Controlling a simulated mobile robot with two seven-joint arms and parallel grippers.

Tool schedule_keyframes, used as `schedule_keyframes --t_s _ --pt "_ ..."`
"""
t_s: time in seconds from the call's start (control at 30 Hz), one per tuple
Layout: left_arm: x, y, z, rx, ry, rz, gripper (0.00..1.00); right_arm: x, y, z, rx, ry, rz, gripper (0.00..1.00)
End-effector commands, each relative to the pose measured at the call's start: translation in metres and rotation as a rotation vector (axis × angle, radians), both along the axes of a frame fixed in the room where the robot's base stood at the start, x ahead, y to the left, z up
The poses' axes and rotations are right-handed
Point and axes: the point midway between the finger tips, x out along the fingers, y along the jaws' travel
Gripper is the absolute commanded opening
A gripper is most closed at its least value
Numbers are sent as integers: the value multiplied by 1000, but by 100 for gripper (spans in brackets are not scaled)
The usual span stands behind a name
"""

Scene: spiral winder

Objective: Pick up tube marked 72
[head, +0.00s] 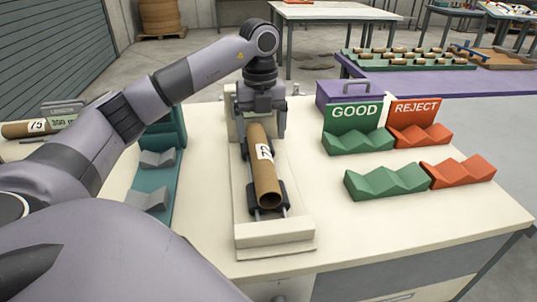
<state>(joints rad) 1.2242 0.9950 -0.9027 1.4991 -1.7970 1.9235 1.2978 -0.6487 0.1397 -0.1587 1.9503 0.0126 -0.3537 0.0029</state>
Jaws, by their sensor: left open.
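A brown cardboard tube (265,180) lies lengthwise on a cream fixture (275,233) with dark roller supports, its open end towards me. Its white label is turned sideways and seems to read 72. My left gripper (261,118) is at the tube's far end, pointing down, with its fingers apart on either side of the tube. The gripper hides the tube's far end, and I cannot tell whether the fingers touch it. Another tube (22,129), marked 75, lies at the far left. My right gripper is not in view.
Green GOOD cradles (358,143) and orange REJECT cradles (420,136) stand empty on the right of the table. A teal stand (155,180) with grey cradles is left of the fixture. Several tubes lie on a green rack (410,60) behind. The table's front right is clear.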

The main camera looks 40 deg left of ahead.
Motion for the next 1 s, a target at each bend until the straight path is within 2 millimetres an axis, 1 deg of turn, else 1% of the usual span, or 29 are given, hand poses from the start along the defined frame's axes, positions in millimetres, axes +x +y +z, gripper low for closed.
schedule_keyframes --t_s 0.03,0.17,0.3,0.4,0.5,0.7,0.77,0.8,0.9,1.0 --pt "-1 1 -7 0 4 0 83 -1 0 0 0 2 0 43" --pt "0 3 -22 0 4 0 83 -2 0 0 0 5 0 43" --pt "1 5 -45 1 3 0 83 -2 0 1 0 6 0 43" --pt "1 5 -55 0 2 0 83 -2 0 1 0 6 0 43" --pt "1 4 -60 0 0 -1 83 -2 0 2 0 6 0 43" --pt "2 4 -60 0 0 -1 83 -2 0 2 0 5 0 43" --pt "2 4 -60 0 0 -1 63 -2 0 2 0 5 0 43" --pt "2 4 -60 0 0 -1 50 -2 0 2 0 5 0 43" --pt "2 4 -60 0 0 -1 21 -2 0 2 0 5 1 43" --pt "2 4 -59 0 0 -1 20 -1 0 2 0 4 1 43"
